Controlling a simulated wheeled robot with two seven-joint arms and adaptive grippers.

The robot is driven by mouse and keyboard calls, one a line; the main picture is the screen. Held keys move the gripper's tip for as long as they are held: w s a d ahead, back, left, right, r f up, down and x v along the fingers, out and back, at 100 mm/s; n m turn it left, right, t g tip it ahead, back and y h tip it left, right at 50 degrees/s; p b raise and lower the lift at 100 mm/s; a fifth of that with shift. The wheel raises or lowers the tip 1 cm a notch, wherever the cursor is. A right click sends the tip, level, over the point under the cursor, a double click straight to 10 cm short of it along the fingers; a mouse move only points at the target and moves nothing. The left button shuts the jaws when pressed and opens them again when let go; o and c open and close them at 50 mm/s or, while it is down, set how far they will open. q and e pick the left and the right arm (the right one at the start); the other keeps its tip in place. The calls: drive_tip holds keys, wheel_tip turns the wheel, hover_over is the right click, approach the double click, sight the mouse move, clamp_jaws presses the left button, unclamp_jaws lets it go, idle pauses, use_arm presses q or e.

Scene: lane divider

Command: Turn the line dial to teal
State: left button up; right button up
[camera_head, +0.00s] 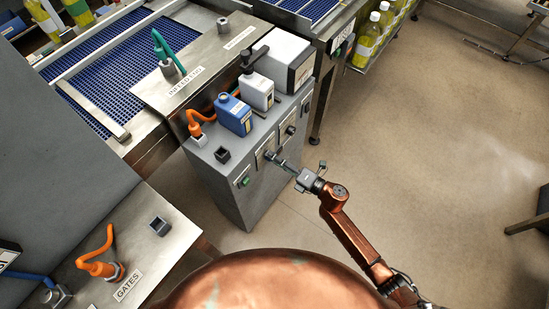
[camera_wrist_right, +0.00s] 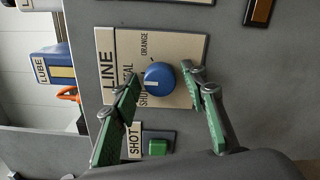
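The line dial (camera_wrist_right: 159,79) is a round blue knob on a beige plate (camera_wrist_right: 190,45) marked LINE. In the right wrist view the words ORANGE, a partly hidden "EAL" and SHUT stand around its left side. A pale mark on the knob lies towards its left; its exact setting I cannot tell. My right gripper (camera_wrist_right: 159,76) is open, with one green-padded finger on each side of the knob; contact is not clear. In the head view my right gripper (camera_head: 277,162) reaches the grey cabinet's front, hiding the knob. My left gripper is not in view.
A green SHOT button (camera_wrist_right: 157,147) sits beside the dial plate. The grey cabinet (camera_head: 228,190) carries a blue bottle (camera_head: 234,114), a white bottle (camera_head: 257,92) and an orange hose fitting (camera_head: 197,127). Another dial (camera_head: 291,130) is farther along. Open floor lies right.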

drive_tip(key=shift+o, duration=0.3)
drive_tip(key=v, duration=1.2)
drive_tip(key=shift+f, duration=0.1)
